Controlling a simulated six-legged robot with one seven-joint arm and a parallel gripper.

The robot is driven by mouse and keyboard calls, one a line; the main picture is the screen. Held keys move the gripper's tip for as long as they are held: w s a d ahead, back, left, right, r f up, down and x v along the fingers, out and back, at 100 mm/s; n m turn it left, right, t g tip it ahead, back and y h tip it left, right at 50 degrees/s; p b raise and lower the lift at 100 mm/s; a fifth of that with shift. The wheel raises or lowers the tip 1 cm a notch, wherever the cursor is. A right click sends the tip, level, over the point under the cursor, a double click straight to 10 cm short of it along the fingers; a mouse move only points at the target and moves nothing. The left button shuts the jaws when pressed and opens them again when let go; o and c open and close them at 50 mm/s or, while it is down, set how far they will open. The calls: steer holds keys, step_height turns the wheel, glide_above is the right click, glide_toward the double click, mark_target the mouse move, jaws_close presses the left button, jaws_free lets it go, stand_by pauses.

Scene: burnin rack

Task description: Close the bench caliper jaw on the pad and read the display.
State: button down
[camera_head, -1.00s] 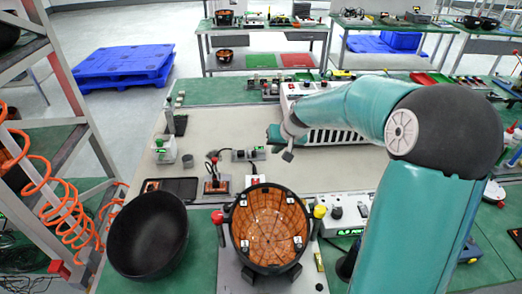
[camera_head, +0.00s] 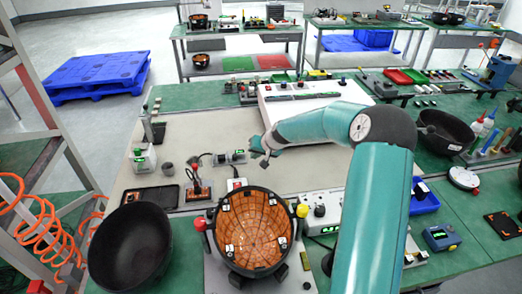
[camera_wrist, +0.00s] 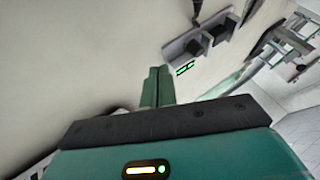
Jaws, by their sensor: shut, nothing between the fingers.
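The bench caliper (camera_head: 224,160) is a small grey bar on the beige mat, with dark blocks on it and a lit green display at its right end. Which dark block is the jaw and which is the pad, I cannot tell. My gripper (camera_head: 264,160) is just right of the caliper in the head view, apart from it. In the wrist view my gripper's green fingers (camera_wrist: 157,86) are together and empty, below and left of the caliper.
A probe stand (camera_head: 197,192) with a cable stands left of the caliper. In front are an orange-lined bowl in a fixture (camera_head: 212,252), an empty black bowl (camera_head: 128,248) and a control box (camera_head: 322,212). A white case (camera_head: 305,105) lies behind. The beige mat (camera_head: 190,130) has free room.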

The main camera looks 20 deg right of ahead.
mark_target(235, 158)
steer(key=shift+x, duration=1.1)
steer(key=a, duration=0.1)
steer(key=w+a, duration=0.1)
steer(key=a, duration=0.1)
steer(key=shift+w+a+r, duration=0.15)
steer(key=shift+w+a, duration=0.05)
steer(key=shift+a, duration=0.1)
steer(key=shift+w+a, duration=0.15)
steer(key=shift+a, duration=0.95)
